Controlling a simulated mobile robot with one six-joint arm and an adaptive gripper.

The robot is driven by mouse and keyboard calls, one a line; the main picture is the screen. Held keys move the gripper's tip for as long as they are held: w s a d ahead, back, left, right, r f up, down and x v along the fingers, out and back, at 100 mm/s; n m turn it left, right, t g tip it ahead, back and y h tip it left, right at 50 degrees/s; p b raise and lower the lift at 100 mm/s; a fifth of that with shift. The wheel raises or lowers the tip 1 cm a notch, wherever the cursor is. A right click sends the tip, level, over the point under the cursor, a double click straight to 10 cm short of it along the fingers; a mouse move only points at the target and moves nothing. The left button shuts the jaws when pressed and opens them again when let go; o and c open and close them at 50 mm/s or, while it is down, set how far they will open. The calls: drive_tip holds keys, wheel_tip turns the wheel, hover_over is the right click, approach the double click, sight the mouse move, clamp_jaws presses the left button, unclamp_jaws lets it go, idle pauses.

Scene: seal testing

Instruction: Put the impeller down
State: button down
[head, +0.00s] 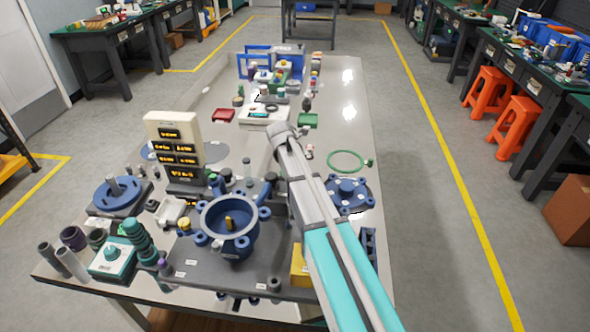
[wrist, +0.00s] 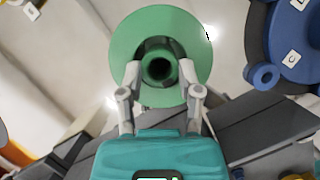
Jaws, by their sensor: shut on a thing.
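The impeller (wrist: 160,20) is a green round disc with a raised hub and a dark bore at its centre. In the wrist view my gripper (wrist: 160,72) is shut on the hub, one finger on each side. The disc's flange spreads out beyond the fingertips. The pale table surface shows behind it; I cannot tell the gap between them. In the head view my own arm hides the gripper, and I cannot make out the impeller there.
A blue pump housing (head: 228,222) stands on a dark plate at the table's front. A blue flanged cover (head: 348,192) and a green ring (head: 346,161) lie right. A display tower (head: 176,148) stands left. In the wrist view a blue part (wrist: 295,40) is close right.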

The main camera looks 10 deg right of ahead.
drive_tip(key=shift+f, duration=0.2)
idle(0.3)
drive_tip(key=shift+c, duration=1.4)
unclamp_jaws()
drive_tip(key=shift+r, duration=0.25)
drive_tip(key=p+v, duration=0.2)
drive_tip(key=v, duration=0.1)
drive_tip(key=shift+p, duration=0.4)
drive_tip(key=p+v, duration=0.8)
drive_tip(key=v, duration=0.1)
drive_tip(key=shift+s, duration=0.1)
